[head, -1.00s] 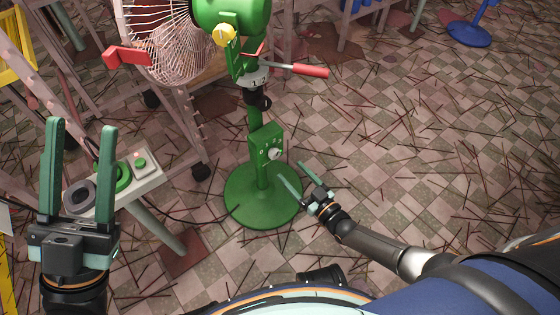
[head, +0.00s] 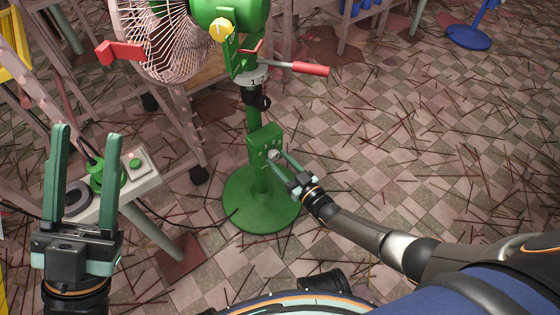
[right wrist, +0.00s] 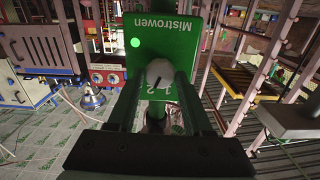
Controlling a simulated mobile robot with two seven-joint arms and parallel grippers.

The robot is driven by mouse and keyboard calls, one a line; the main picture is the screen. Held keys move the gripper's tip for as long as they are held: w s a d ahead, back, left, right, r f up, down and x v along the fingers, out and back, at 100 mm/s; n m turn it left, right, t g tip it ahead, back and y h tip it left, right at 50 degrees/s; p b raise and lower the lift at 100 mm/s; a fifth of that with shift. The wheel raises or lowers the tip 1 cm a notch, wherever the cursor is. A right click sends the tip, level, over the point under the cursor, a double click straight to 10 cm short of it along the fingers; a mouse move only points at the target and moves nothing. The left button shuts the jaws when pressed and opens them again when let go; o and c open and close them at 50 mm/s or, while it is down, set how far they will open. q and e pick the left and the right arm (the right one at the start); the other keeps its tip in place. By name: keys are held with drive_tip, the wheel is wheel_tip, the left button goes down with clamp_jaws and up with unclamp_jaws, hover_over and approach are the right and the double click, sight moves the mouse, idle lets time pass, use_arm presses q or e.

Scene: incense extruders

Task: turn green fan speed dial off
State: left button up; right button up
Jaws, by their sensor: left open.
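The green fan (head: 262,205) stands on a round base, with a small green control box (head: 263,138) on its post. A pale round dial (head: 272,155) is on the box's face; in the right wrist view the dial (right wrist: 160,74) shows with a dark pointer line and numbers below it. My right gripper (head: 281,161) is at the box with its fingers apart, one on each side of the dial. Whether the fingers touch it, I cannot tell. My left gripper (head: 86,135) is open and empty at the left, in front of a small button panel.
The button panel (head: 140,180) with green parts stands at the left beside a metal frame. A red-handled lever (head: 311,69) sticks out from the fan above the box. Thin sticks litter the checkered floor (head: 420,150), which is open to the right.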

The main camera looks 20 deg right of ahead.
clamp_jaws()
drive_tip(key=shift+n, duration=0.4)
drive_tip(key=n, duration=0.7)
drive_tip(key=shift+n+b, duration=0.3)
drive_tip(key=n, duration=0.3)
drive_tip(key=shift+n, duration=0.3)
drive_tip(key=shift+n+b, duration=0.55)
drive_tip(key=shift+n, duration=1.35)
drive_tip(key=shift+o, duration=2.2)
unclamp_jaws()
